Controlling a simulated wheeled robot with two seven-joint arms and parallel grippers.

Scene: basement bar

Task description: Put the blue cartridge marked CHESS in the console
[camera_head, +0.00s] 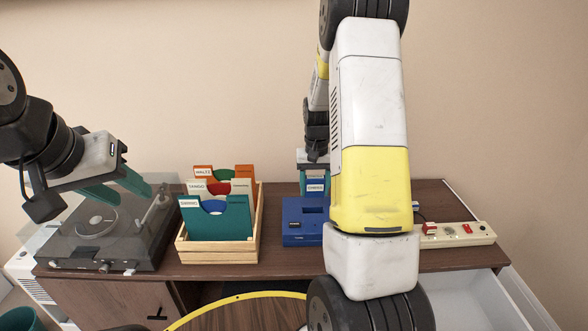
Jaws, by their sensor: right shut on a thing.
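My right gripper (315,178) is shut on a blue cartridge (315,187) with a white label, whose print is too small to read surely. It holds the cartridge upright above the back of the blue console (293,232). The console sits on the cabinet top, with a dark slot on its upper face. My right arm hides the console's right part. I cannot tell whether the cartridge touches the console. My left gripper (119,188) is open and empty, with teal fingers over the turntable at the left.
A wooden crate (217,251) of labelled record sleeves stands left of the console. A power strip (455,236) with red switches lies at the right. An open white drawer (465,298) juts out below it.

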